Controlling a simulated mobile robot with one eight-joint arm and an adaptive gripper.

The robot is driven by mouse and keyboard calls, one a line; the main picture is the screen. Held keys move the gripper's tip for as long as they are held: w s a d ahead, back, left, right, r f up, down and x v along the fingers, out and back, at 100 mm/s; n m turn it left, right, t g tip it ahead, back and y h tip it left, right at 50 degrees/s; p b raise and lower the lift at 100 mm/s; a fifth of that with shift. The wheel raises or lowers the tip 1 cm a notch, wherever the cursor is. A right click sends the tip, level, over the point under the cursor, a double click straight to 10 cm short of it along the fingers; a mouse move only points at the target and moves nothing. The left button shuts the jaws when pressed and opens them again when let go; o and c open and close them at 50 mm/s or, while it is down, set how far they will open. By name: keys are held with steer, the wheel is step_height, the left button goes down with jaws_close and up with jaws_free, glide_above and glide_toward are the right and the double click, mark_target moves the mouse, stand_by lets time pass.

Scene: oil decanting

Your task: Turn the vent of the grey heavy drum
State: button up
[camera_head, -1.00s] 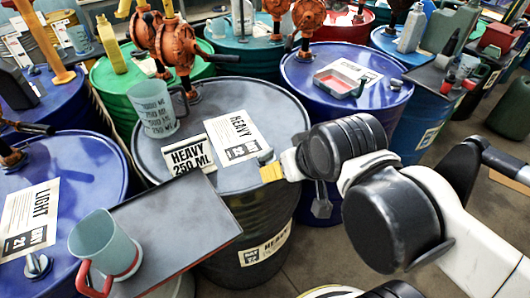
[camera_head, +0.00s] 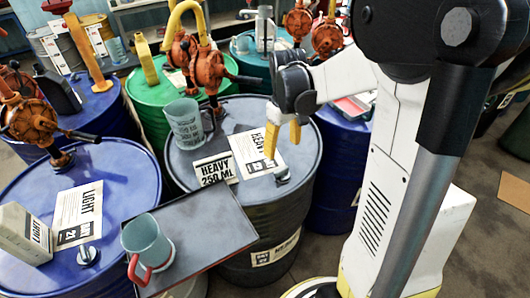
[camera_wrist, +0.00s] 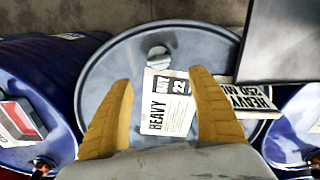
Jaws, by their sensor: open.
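The grey heavy drum (camera_head: 185,165) stands mid-view, with HEAVY labels on its lid. Its vent (camera_head: 282,174), a small grey cap, sits near the lid's front right rim. In the wrist view the vent (camera_wrist: 158,56) shows just beyond the fingertips; its turn position is too small to tell. My gripper (camera_head: 282,150) has yellow fingers pointing down over the lid, apart from the vent. In the wrist view my gripper (camera_wrist: 161,76) is open and empty, with the heavy paper (camera_wrist: 166,103) showing between its fingers.
A measuring jug (camera_head: 186,122), a HEAVY 250 ML card (camera_head: 214,169) and an orange pump (camera_head: 198,65) stand on the grey drum. A dark tray (camera_head: 215,225) bearing another jug (camera_head: 146,243) juts out in front. Blue drums (camera_head: 340,165) flank it closely; a green drum (camera_head: 150,110) is behind.

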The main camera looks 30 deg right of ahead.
mark_target(281, 169)
step_height(281, 169, down, 10)
steer(key=b, duration=0.3)
steer(key=shift+f+b, duration=0.1)
steer(key=shift+b, duration=0.25)
steer(key=c, duration=1.2)
